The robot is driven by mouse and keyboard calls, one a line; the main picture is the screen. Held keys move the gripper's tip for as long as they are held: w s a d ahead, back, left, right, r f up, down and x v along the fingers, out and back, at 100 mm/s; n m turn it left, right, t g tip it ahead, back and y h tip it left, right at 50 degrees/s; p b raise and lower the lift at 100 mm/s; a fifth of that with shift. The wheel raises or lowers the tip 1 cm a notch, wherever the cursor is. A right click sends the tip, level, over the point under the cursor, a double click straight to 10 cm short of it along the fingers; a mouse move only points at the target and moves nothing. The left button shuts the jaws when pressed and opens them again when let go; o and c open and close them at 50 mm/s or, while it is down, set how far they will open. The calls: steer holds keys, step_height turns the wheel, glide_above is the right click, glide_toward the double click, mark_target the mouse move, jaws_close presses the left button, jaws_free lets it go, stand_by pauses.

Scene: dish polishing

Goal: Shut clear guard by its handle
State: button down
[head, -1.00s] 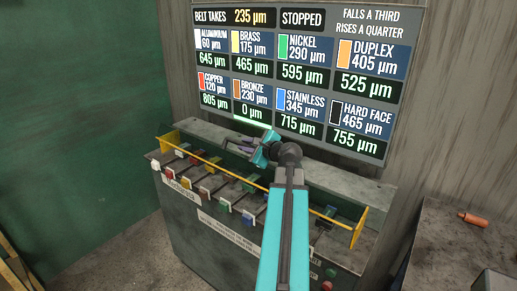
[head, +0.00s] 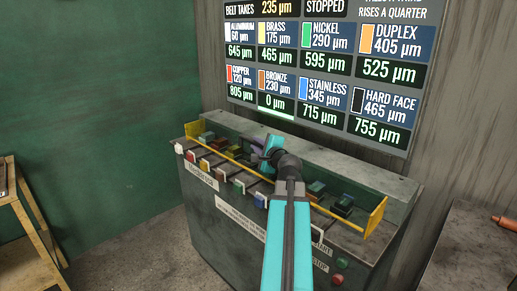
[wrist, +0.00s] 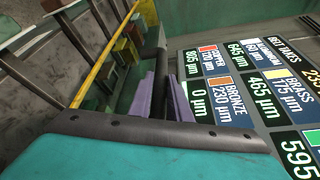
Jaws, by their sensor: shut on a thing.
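My gripper (head: 257,150) is over the back part of the grey machine, with its fingers pointing left in the head view. In the wrist view the two purple fingers (wrist: 161,97) are closed about a dark bar (wrist: 154,45), which looks like the guard's handle. The clear guard is hard to make out. A faint see-through pane (wrist: 129,88) shows beside the bar in the wrist view. In the head view my arm hides part of the machine's middle. I cannot tell the guard's exact angle.
A yellow rail (head: 235,158) with upright end plates runs along the machine (head: 225,215), above a row of coloured blocks and tabs. The display board (head: 315,75) stands close behind. A wooden stand (head: 30,215) is at left, a dark bench (head: 475,240) at right.

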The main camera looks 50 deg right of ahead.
steer(key=shift+w+a+f, duration=0.2)
steer(key=shift+a+f, duration=0.05)
steer(key=shift+f, duration=0.05)
steer(key=shift+r, duration=0.15)
steer(key=c, duration=1.6)
jaws_free()
steer(key=shift+w, duration=0.1)
steer(key=shift+c, duration=0.2)
steer(key=shift+d, duration=0.15)
steer(key=shift+s, duration=0.2)
